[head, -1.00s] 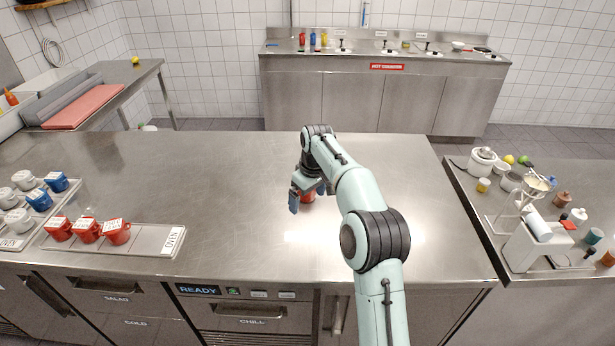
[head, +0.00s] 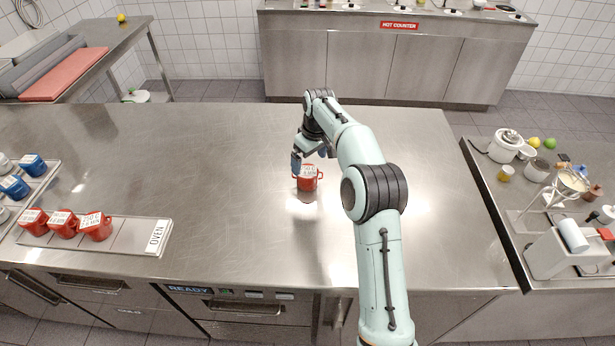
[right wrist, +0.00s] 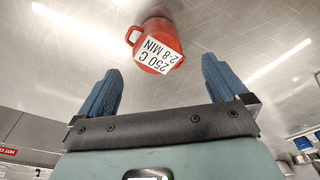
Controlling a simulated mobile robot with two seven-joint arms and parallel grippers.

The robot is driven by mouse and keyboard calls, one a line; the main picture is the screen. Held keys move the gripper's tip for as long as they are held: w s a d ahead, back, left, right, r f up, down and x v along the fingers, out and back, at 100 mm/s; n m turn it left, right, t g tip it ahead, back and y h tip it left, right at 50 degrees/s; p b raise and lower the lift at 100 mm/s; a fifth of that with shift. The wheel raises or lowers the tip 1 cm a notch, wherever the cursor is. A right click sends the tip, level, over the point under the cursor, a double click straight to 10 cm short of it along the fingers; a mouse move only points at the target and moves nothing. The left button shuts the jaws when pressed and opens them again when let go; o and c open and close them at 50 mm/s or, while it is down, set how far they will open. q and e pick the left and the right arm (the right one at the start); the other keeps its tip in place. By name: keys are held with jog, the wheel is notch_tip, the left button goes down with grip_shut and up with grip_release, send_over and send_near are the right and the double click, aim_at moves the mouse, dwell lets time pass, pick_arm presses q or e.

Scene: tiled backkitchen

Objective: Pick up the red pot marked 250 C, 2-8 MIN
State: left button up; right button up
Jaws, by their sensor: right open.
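A red pot (head: 308,179) with a white lid label stands upright on the steel counter. The right wrist view shows this pot (right wrist: 149,30) with its label reading 250 C, 2-8 MIN. My right gripper (head: 308,160) is open and empty, just above and behind it in the head view. In the right wrist view its blue fingers (right wrist: 160,66) are spread wide, and the pot lies beyond the fingertips, apart from them. My left gripper is not in view.
Several red pots (head: 64,224) stand on the tray marked OVEN (head: 130,241) at left; one label there also begins 250 C. Blue pots (head: 14,187) stand behind. Kitchen items crowd the right-hand counter (head: 485,168). The middle of the steel counter (head: 220,150) is clear.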

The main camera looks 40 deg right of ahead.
aim_at(307, 171)
notch_tip(307, 171, down, 3)
jog(key=shift+f, duration=0.1)
jog(key=shift+w+f, duration=0.35)
jog(key=shift+f, duration=0.3)
jog(key=f, duration=0.2)
jog(key=w+f, duration=0.1)
jog(key=f, duration=0.1)
jog(key=shift+d+f, duration=0.15)
jog(key=shift+f, duration=0.2)
jog(key=shift+s+r, duration=0.1)
jog(key=c, duration=1.1)
jog(key=shift+c, duration=0.5)
jog(key=shift+r, duration=0.15)
